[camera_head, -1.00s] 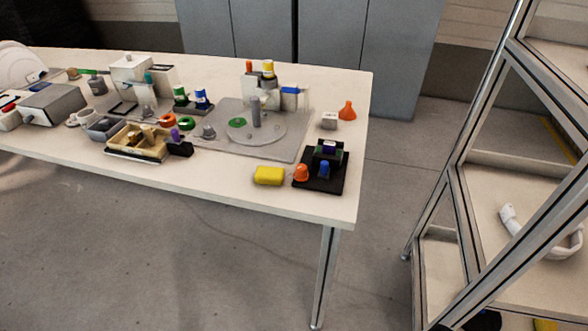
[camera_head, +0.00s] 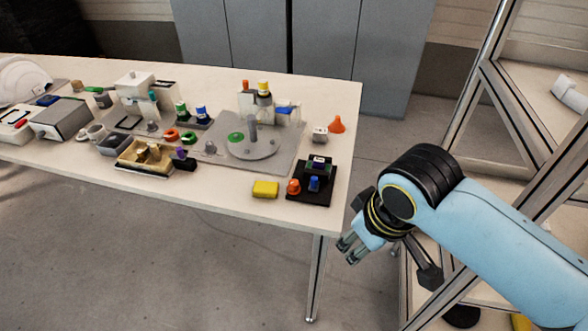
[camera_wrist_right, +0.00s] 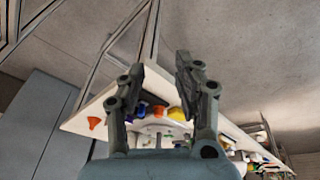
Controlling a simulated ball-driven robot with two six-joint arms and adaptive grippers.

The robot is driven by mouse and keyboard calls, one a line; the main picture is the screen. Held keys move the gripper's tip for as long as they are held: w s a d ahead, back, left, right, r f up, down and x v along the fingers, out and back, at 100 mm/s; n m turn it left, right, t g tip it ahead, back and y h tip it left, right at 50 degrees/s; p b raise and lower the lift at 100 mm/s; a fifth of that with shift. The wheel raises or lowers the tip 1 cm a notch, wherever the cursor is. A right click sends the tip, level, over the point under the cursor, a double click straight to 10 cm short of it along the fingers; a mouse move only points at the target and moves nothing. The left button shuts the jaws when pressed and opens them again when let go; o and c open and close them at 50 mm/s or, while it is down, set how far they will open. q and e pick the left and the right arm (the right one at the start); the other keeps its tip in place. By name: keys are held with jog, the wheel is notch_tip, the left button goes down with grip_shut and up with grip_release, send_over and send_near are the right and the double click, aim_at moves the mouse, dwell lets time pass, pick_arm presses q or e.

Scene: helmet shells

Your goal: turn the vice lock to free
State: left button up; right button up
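A small black fixture on a black base plate (camera_head: 312,192) stands at the table's front right corner. It has a dark raised block (camera_head: 319,168), an orange knob (camera_head: 293,186) and a blue knob (camera_head: 314,184). It looks like the vice, but I cannot tell which part is the lock or how it is set. My right gripper (camera_head: 347,249) hangs off the table's right end, lower and to the right of the fixture, touching nothing. In the right wrist view its fingers (camera_wrist_right: 158,75) are apart and empty. My left gripper is not in view.
A yellow block (camera_head: 265,189) lies left of the fixture. An orange funnel-shaped piece (camera_head: 337,124) and a small grey block (camera_head: 320,134) stand behind it. A grey plate with a round disc (camera_head: 262,149) fills the table's middle right. A metal shelf frame (camera_head: 500,90) stands at the right.

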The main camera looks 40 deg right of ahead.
jog(key=w+r+m, duration=0.1)
jog(key=w+r, duration=0.3)
jog(key=m+g+p, duration=0.1)
jog(key=m+g, duration=0.2)
jog(key=m, duration=0.6)
send_near(294, 182)
jog(key=shift+y, duration=0.4)
jog(key=f, duration=0.9)
jog(key=shift+d+b, duration=0.3)
jog(key=shift+b, duration=0.1)
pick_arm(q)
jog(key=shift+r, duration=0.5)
pick_arm(e)
jog(key=shift+s, duration=0.1)
jog(key=shift+c, duration=0.3)
grip_shut()
